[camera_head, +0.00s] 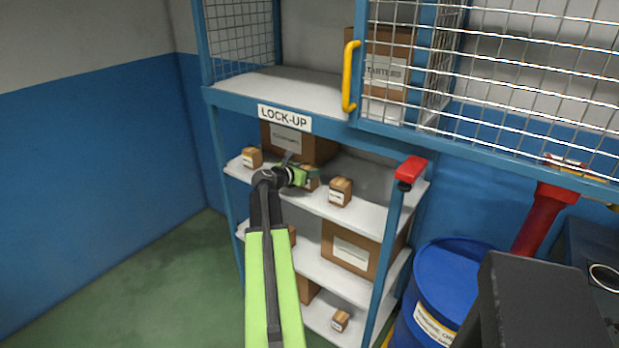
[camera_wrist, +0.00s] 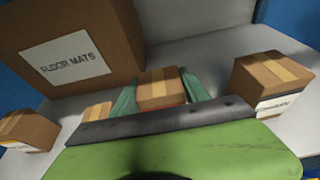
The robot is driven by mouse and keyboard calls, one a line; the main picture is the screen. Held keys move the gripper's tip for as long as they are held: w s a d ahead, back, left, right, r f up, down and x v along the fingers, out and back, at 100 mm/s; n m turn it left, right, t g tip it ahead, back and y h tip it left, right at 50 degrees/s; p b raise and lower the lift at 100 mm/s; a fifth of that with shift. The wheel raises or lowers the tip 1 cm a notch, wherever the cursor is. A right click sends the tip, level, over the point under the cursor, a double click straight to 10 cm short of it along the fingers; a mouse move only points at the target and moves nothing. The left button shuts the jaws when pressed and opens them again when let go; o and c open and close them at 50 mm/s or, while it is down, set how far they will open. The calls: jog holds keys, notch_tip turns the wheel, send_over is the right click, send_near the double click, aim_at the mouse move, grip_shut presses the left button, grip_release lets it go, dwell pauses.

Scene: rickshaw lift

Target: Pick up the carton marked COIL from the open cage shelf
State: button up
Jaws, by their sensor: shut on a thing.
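My gripper (camera_head: 302,174) reaches over the shelf below the LOCK-UP sign. In the wrist view its green fingers (camera_wrist: 160,94) stand on either side of a small brown carton (camera_wrist: 160,84) with a tan tape strip. The jaws are shut on this carton. It also shows just beyond the gripper in the head view (camera_head: 313,179). Its label is hidden, so I cannot read whether it says COIL. It is at shelf level; I cannot tell whether it touches the shelf (camera_head: 368,217).
A small carton (camera_head: 340,191) stands to the right, another (camera_head: 252,157) to the left. A third (camera_wrist: 97,111) is close left of my gripper. A large FLOOR MATS carton (camera_wrist: 75,45) stands behind. A red-capped post (camera_head: 408,172) and blue drum (camera_head: 445,285) are at right.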

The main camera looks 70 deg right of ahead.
grip_shut()
jog(key=shift+r, duration=0.1)
jog(key=shift+r, duration=0.2)
jog(key=r+p, duration=0.4)
jog(key=p, duration=0.1)
jog(key=shift+s+a+r, duration=0.25)
jog(key=shift+s+r, duration=0.1)
jog(key=shift+r, duration=0.05)
jog(key=s+a+r+p, duration=0.5)
jog(key=s+p, duration=0.1)
jog(key=s, duration=0.3)
jog(key=shift+a+r, duration=0.3)
jog(key=shift+a, duration=0.05)
